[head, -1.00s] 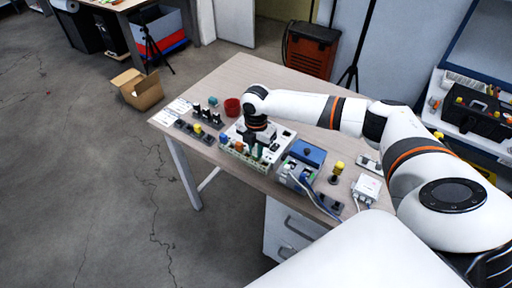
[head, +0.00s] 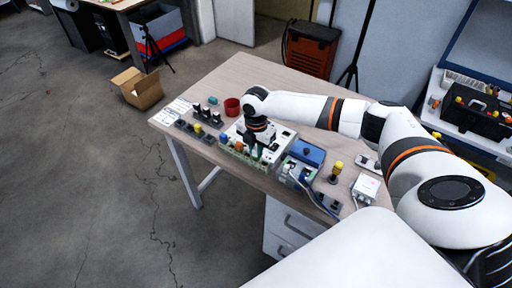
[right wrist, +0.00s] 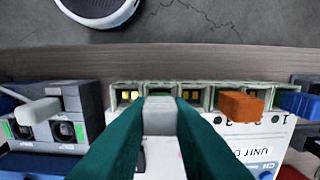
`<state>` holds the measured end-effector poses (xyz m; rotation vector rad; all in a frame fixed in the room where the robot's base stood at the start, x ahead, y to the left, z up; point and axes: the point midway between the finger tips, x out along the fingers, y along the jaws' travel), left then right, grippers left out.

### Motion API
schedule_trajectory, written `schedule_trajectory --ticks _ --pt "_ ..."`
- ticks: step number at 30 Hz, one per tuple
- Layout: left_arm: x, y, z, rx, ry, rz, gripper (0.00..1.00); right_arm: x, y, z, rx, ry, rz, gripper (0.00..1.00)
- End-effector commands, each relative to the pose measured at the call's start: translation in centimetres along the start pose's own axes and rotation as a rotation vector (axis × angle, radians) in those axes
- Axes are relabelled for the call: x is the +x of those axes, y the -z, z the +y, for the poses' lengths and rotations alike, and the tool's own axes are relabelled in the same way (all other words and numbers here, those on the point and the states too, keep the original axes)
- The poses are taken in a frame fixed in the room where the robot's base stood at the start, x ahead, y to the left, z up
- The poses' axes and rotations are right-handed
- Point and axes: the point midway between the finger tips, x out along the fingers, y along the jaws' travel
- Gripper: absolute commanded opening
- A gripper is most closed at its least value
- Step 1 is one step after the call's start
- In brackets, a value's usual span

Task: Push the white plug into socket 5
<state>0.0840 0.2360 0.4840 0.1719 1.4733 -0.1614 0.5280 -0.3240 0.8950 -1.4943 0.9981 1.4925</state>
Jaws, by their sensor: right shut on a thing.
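My right gripper (right wrist: 158,122) is shut on the white plug (right wrist: 158,116), between its two teal fingers. The plug's far end is at the row of green-grey sockets along the edge of the white unit (right wrist: 250,145), in line with a socket between open ones. I cannot tell how deep it sits. An orange plug (right wrist: 240,106) and a blue plug (right wrist: 300,104) stand in the same row to the right. In the head view my right gripper (head: 258,148) is over the unit's front row; the plug is too small to tell there. My left gripper is out of view.
A grey device with round ports and a pale plug (right wrist: 38,111) stands close on the left in the wrist view. In the head view a blue-lidded box (head: 306,153), a yellow-topped post (head: 337,168), a red cup (head: 232,107) and several small connectors share the table (head: 225,85).

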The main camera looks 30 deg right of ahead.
Motion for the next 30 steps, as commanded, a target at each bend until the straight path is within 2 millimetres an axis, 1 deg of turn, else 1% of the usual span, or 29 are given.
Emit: schedule_trajectory --ticks 30 --pt "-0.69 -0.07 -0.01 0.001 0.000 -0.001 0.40 0.63 -0.03 -0.01 0.001 0.000 -0.001 0.00"
